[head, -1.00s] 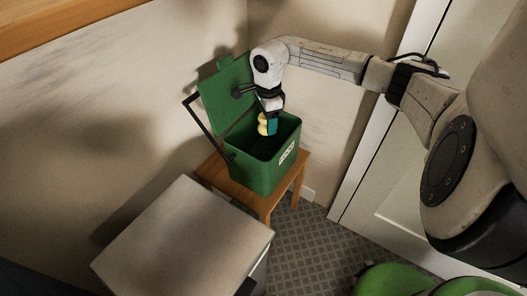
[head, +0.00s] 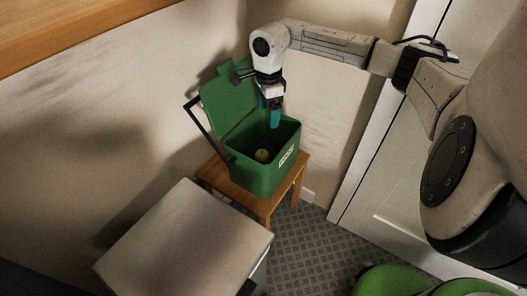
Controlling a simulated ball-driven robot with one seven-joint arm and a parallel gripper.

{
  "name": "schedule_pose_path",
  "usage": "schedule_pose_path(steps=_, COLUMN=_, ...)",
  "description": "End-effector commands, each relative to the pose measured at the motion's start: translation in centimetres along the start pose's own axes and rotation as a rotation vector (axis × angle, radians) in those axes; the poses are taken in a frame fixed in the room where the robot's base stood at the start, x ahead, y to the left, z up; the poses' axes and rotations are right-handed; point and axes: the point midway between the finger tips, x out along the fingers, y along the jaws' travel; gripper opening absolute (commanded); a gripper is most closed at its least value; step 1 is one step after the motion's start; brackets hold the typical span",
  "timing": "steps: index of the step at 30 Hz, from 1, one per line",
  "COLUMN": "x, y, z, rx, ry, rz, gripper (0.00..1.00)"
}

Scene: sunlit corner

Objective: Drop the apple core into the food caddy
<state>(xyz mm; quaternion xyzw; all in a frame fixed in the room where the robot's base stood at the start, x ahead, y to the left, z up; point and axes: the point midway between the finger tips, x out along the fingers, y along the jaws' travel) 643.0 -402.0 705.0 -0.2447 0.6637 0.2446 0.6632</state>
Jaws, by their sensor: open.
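The green food caddy (head: 256,182) stands with its lid (head: 229,101) swung up and open at the back left. The apple core (head: 262,155), small and yellowish, is inside the caddy, below the rim and apart from my gripper. Its lower part is hard to make out in the shadow. My gripper (head: 271,122) is open and empty, pointing down over the caddy's opening, with its teal fingertips near rim height above and right of the core.
The caddy rests on a small wooden stool (head: 228,184). A grey-topped cabinet (head: 185,240) stands in front left. Walls close in behind, and a white door (head: 385,190) is at the right. The caddy's dark handle (head: 208,130) sticks out left.

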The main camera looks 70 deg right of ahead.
Motion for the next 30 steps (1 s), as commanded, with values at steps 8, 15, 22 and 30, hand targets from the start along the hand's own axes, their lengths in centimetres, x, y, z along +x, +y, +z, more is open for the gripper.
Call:
schedule_pose_path(steps=8, x=-4.4, y=0.0, z=0.0, rx=0.0, ry=0.001, rz=-0.001, gripper=0.86)
schedule_pose_path(steps=15, x=-5.2, y=0.0, z=0.0, rx=0.0, ry=0.0, rz=0.001, gripper=0.86)
schedule_pose_path(steps=22, x=-5.2, y=0.0, z=0.0, rx=0.0, ry=0.0, rz=0.0, gripper=0.86)
schedule_pose_path(steps=30, x=-5.2, y=0.0, z=0.0, rx=0.0, ry=0.0, rz=0.0, gripper=0.86)
